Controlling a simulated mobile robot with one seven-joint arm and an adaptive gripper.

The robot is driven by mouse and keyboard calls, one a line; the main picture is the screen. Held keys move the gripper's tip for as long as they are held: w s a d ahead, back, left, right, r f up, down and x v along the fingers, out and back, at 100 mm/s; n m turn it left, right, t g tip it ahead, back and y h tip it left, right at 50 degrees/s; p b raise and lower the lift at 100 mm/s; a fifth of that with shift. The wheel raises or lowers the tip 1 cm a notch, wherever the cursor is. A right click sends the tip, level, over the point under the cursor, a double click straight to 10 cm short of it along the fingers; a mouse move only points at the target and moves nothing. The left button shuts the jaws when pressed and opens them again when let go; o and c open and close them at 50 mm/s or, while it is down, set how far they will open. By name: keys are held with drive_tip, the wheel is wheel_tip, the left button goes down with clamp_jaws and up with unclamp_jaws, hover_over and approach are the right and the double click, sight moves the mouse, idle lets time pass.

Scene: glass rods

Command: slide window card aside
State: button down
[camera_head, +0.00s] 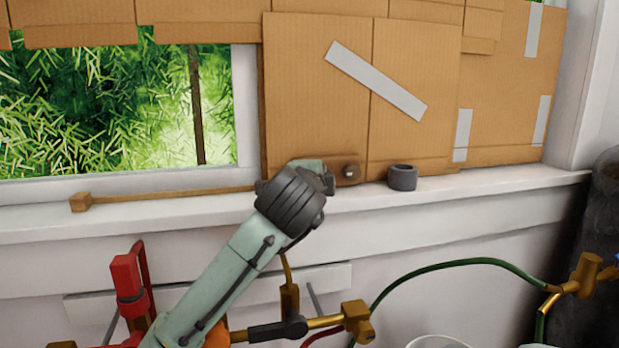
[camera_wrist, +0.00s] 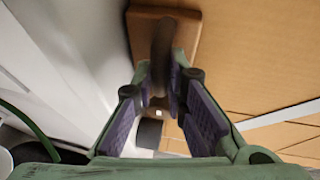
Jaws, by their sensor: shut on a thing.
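The window card (camera_head: 315,90) is a tall brown cardboard panel standing upright on the sill, with a diagonal grey tape strip (camera_head: 376,80) across it. It covers the part of the window right of the open green view. A wooden plate with a rounded handle (camera_wrist: 162,45) is on its lower part; the plate's right end (camera_head: 349,172) shows beside my gripper in the head view. My gripper (camera_wrist: 163,78) is shut on the handle, a finger on each side. In the head view, my gripper (camera_head: 328,178) hides most of the handle.
A dark grey ring (camera_head: 402,177) sits on the sill (camera_head: 480,187) just right of the handle. A wooden stick with a block end (camera_head: 80,202) lies along the sill at left. More taped cardboard (camera_head: 510,85) stands right. A green hose (camera_head: 440,268) curves below.

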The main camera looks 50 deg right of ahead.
drive_tip(key=shift+s+d, duration=0.1)
drive_tip(key=shift+s, duration=0.05)
drive_tip(key=c, duration=1.8)
unclamp_jaws()
drive_tip(key=shift+s+d, duration=0.1)
drive_tip(key=shift+d, duration=0.1)
drive_tip(key=shift+o, duration=1)
drive_tip(key=shift+a, duration=0.1)
drive_tip(key=shift+a, duration=0.1)
drive_tip(key=v, duration=1.1)
drive_tip(key=shift+a, duration=0.35)
drive_tip(key=shift+s+r, duration=0.1)
drive_tip(key=shift+s, duration=0.05)
